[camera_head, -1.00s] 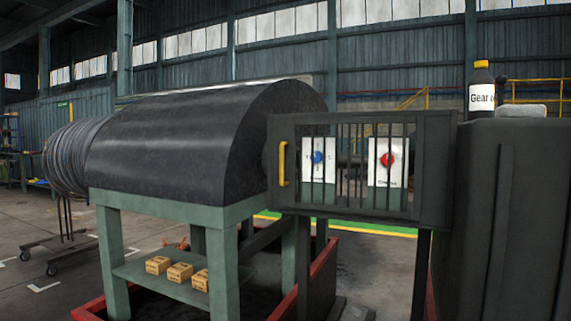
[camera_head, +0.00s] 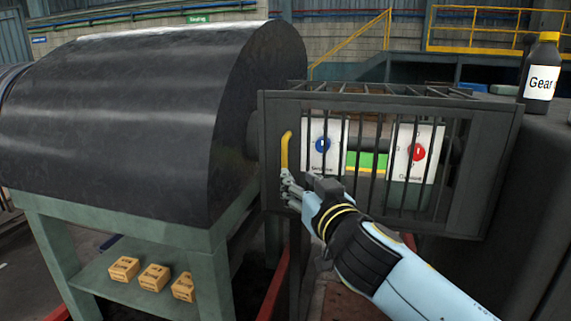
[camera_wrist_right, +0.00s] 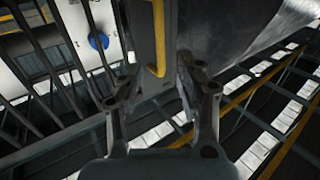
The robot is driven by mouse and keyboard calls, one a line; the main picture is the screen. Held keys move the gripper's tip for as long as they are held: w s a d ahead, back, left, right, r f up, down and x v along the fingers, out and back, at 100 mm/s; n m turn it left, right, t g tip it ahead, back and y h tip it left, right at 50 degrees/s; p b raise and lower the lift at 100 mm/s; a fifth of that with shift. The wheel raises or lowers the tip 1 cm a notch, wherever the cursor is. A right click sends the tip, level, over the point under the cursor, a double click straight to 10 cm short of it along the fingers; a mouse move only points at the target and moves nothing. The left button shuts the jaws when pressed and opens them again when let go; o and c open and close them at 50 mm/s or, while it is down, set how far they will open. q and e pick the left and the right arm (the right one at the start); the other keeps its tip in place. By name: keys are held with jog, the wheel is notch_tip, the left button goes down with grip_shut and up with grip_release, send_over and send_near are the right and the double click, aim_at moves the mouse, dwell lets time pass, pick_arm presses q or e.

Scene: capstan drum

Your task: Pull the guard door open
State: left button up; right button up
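The guard door (camera_head: 269,150) is a dark barred panel on the front of a cage in the head view, and it looks closed. Its yellow handle (camera_head: 285,150) is upright on the left edge of the door. My right gripper (camera_head: 288,186) is at the lower end of the handle. In the right wrist view the yellow handle (camera_wrist_right: 158,40) runs down toward the gap between the fingers of my right gripper (camera_wrist_right: 158,82), which are apart. I cannot tell whether a finger touches it. The handle's lower end is partly hidden by the gripper in the head view. My left gripper is not in view.
A large black drum (camera_head: 120,120) on a green stand fills the left. Blue (camera_head: 322,145) and red (camera_head: 416,152) knobs on white plates sit behind the bars. A gear oil bottle (camera_head: 541,75) stands on the dark cabinet at right. Several small boxes (camera_head: 154,277) lie on the lower shelf.

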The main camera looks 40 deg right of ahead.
aim_at(285, 167)
jog(key=p+x, duration=0.1)
jog(key=x, duration=0.4)
jog(key=shift+w, duration=0.35)
jog(key=x, duration=0.3)
jog(key=shift+w+d+f+p, duration=0.1)
jog(key=shift+w+d+p, duration=0.1)
jog(key=shift+p, duration=0.15)
jog(key=shift+c, duration=0.7)
grip_shut()
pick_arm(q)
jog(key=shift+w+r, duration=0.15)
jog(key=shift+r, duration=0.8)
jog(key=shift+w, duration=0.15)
pick_arm(e)
jog(key=shift+a, duration=0.1)
